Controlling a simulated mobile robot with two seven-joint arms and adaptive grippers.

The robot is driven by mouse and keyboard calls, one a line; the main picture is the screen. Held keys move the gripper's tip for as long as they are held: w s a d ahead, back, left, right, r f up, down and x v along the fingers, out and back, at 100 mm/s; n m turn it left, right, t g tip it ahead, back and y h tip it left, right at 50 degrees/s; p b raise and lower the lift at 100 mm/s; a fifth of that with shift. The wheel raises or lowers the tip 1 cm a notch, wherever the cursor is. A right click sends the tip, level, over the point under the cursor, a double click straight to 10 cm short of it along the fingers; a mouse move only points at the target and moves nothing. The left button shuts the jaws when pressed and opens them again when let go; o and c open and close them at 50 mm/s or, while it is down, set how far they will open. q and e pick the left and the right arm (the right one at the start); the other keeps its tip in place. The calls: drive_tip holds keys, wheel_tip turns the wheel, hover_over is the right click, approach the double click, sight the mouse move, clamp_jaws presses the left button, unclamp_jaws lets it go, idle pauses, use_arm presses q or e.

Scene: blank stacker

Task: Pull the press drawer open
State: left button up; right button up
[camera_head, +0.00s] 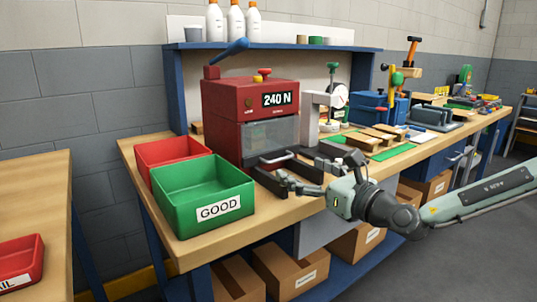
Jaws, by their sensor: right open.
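The red press (250,113) stands on the workbench, with a 240 N display, a clear front window and a blue lever on top. At its foot is the dark press drawer (268,180), with a pale metal bar handle (276,159) above it. How far the drawer stands out is hard to tell. My right gripper (318,174) reaches in from the right, just right of the drawer and handle. Its fingers are apart and empty, and it appears clear of the handle. My left gripper is out of view.
An empty green GOOD bin (204,187) and a red bin (172,150) stand left of the press. A grey gauge stand (312,118) and wooden pieces (371,139) are to the right. Cardboard boxes (289,268) sit on the shelf below.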

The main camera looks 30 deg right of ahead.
sight(282, 159)
drive_tip(key=shift+w, duration=0.4)
drive_tip(key=shift+w+a, duration=0.1)
drive_tip(key=shift+w, duration=0.85)
drive_tip(key=w+b, duration=0.2)
drive_tip(key=w, duration=0.2)
drive_tip(key=shift+w+a+f+b, duration=0.1)
drive_tip(key=shift+w+f+b, duration=0.1)
drive_tip(key=shift+b, duration=0.15)
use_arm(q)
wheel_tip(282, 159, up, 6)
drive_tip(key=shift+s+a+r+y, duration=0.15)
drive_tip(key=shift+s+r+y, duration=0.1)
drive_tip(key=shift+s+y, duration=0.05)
use_arm(e)
drive_tip(key=shift+w+a+r, duration=0.1)
drive_tip(key=shift+w+r, duration=0.15)
drive_tip(key=shift+w, duration=0.05)
drive_tip(key=shift+c, duration=0.2)
